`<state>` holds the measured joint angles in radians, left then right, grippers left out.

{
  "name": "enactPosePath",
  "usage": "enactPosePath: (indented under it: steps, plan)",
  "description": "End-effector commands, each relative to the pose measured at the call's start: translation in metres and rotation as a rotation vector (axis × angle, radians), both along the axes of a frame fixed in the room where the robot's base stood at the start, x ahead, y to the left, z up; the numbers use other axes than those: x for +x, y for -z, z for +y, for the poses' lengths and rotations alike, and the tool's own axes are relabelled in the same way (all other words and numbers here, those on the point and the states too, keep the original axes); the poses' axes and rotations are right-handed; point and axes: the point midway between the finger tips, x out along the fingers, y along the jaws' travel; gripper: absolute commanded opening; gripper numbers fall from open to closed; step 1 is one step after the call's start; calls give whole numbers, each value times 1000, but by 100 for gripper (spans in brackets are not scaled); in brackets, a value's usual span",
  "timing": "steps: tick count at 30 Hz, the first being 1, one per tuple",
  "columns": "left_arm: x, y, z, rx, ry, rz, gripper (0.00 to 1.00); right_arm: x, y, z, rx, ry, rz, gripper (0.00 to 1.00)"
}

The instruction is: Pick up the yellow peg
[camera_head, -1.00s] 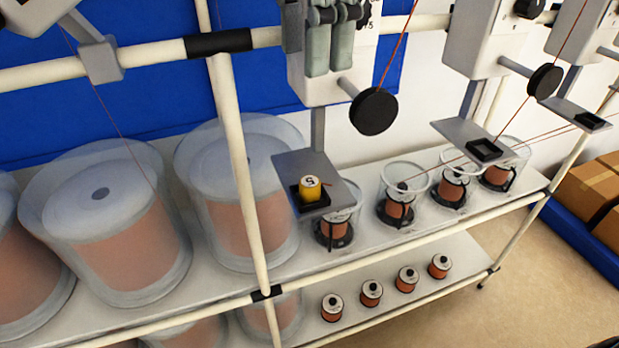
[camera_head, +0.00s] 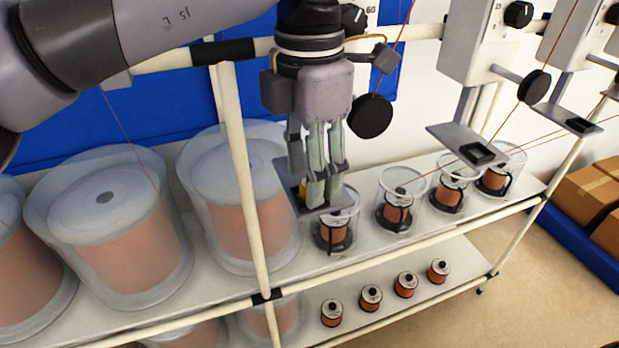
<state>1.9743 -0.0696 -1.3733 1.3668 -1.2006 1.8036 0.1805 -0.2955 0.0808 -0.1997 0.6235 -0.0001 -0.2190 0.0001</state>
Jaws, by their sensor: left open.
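The yellow peg (camera_head: 302,191) is in the small dark holder on the grey tray (camera_head: 290,172) of the nearest feeder unit. Only a thin yellow strip of it shows at the left edge of my fingers; the rest is hidden. My left gripper (camera_head: 324,196) comes down from above, fingers pointing down, right at the holder and in front of the peg. Its jaws are open. Whether the fingers straddle or touch the peg cannot be told. My right gripper is not in view.
Large clear tubs with copper spools (camera_head: 105,225) fill the left of the shelf (camera_head: 365,235). Smaller clear bowls with spools (camera_head: 398,205) stand below and right of the tray. A white post (camera_head: 240,170) stands just left. A black wheel (camera_head: 370,115) is close to the gripper's right.

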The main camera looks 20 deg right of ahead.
Motion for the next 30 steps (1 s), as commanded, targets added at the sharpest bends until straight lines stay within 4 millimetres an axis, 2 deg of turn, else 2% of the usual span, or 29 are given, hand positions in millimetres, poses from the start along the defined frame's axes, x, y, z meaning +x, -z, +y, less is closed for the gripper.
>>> enactPosePath:
  steps: [4, 10, 30]
  plan:
    - [0, 9, 0, -1, -1, 1, 45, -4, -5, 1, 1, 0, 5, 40]
    - [0, 11, 0, -1, -1, 0, 45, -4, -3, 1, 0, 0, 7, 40]
    - [0, 10, 0, -1, 0, 0, 1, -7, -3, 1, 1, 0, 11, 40]
